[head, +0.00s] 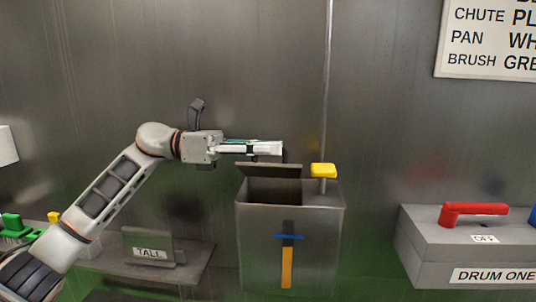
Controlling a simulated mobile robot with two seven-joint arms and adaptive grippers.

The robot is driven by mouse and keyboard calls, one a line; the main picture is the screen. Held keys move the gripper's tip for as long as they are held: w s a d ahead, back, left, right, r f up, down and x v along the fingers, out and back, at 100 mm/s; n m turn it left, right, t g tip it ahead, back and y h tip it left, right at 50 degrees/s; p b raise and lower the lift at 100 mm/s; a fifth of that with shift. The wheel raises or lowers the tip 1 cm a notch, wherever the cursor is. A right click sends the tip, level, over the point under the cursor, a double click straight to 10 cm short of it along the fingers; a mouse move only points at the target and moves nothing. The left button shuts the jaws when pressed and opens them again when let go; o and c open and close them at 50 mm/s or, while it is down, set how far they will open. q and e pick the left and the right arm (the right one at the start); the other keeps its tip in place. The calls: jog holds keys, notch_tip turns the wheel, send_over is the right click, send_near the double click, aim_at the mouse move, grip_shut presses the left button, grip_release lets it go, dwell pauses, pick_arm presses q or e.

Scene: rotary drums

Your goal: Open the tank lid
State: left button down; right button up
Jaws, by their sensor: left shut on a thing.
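The tank (256,236) is a grey metal box standing against the back wall. Its lid (268,170) is raised and tilted at the back of the top, and the dark opening (272,190) shows in front of it. My left gripper (280,149) reaches in from the left, just above the lid's upper edge, and is shut on the lid. The exact contact is hidden behind the fingers. My right gripper is not in view.
A yellow knob (323,170) on a post stands at the tank's right side. A blue marker and orange strip (287,267) are on its front. A "TALL" plate (150,253) is at left. A drum box (470,245) with a red handle (474,209) is at right.

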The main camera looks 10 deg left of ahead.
pick_arm(q)
jog(key=shift+w, duration=0.1)
jog(key=c, duration=2.2)
grip_release()
jog(key=shift+o, duration=0.3)
jog(key=shift+w+f, duration=0.1)
jog(key=shift+w, duration=0.05)
jog(key=a, duration=1.2)
jog(key=shift+c, duration=0.2)
